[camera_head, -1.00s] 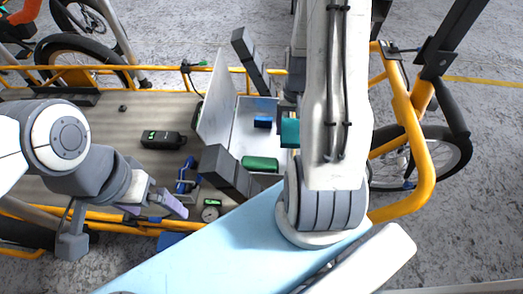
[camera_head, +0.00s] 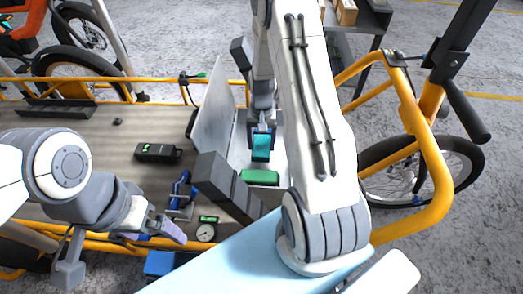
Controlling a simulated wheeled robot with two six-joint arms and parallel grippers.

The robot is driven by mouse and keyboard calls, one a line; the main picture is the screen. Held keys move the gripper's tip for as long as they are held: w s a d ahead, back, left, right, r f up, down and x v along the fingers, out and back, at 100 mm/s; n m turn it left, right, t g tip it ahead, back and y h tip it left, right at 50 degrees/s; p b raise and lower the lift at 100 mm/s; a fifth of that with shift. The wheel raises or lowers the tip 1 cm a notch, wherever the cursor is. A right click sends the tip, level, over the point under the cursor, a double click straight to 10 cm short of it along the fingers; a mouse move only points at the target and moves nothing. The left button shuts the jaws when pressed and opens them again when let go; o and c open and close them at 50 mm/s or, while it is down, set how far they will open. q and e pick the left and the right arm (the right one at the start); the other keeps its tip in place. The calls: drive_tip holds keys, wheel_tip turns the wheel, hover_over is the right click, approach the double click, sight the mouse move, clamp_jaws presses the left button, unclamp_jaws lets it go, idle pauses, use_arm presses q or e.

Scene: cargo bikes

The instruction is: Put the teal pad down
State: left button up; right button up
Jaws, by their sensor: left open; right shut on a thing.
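The teal pad (camera_head: 261,148) is held upright between the fingers of my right gripper (camera_head: 261,130). My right gripper is shut on it and hangs over the white box (camera_head: 214,110) on the cargo bike's bed. I cannot tell whether the pad touches the box floor. A green block (camera_head: 260,177) lies in the box just in front of the pad. My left gripper (camera_head: 160,230) is open and empty, low at the left near the bed's front rail.
Yellow rails (camera_head: 430,170) border the bed.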

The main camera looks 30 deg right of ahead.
sight(261, 145)
wheel_tip(261, 145, down, 3)
drive_tip(key=shift+f+b, duration=0.1)
drive_tip(key=shift+b, duration=0.55)
drive_tip(key=o, duration=1.3)
drive_tip(key=shift+o, duration=0.2)
drive_tip(key=r+p, duration=0.1)
drive_tip(key=r, duration=0.2)
drive_tip(key=r+p, duration=0.2)
drive_tip(key=r, duration=0.2)
drive_tip(key=w+r+p, duration=0.1)
drive_tip(key=r+p, duration=0.1)
drive_tip(key=r, duration=0.2)
drive_tip(key=shift+d, duration=0.4)
drive_tip(key=shift+r+p, duration=0.45)
drive_tip(key=shift+r, duration=0.15)
drive_tip(key=shift+f, duration=0.1)
